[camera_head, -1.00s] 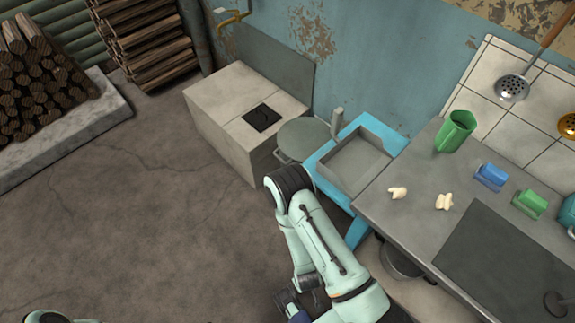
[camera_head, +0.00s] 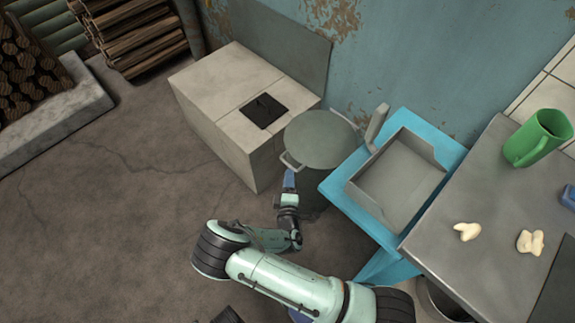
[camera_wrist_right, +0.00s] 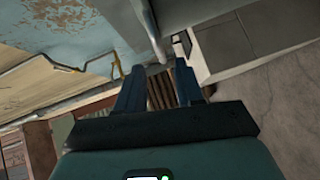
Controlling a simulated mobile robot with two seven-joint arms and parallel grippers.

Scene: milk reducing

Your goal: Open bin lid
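The bin (camera_head: 320,140) stands between the pale stove block and the blue stand, with its round grey-green lid closed. A thin lid handle (camera_head: 291,161) sticks out at its near left edge. My right gripper (camera_head: 289,180) is right below this handle. In the right wrist view, the right gripper (camera_wrist_right: 153,72) has its two fingers apart, and the bar of the handle (camera_wrist_right: 149,28) shows ahead between the fingertips. No grip on it is visible. The lower body of the bin is partly hidden by my arm. My left gripper is not in view.
The pale stove block (camera_head: 225,105) with a black plate stands left of the bin. A blue stand (camera_head: 335,190) with a grey basin (camera_head: 395,185) is close on its right. The metal counter (camera_head: 480,205) holds a green jug (camera_head: 538,138). The floor on the left is clear.

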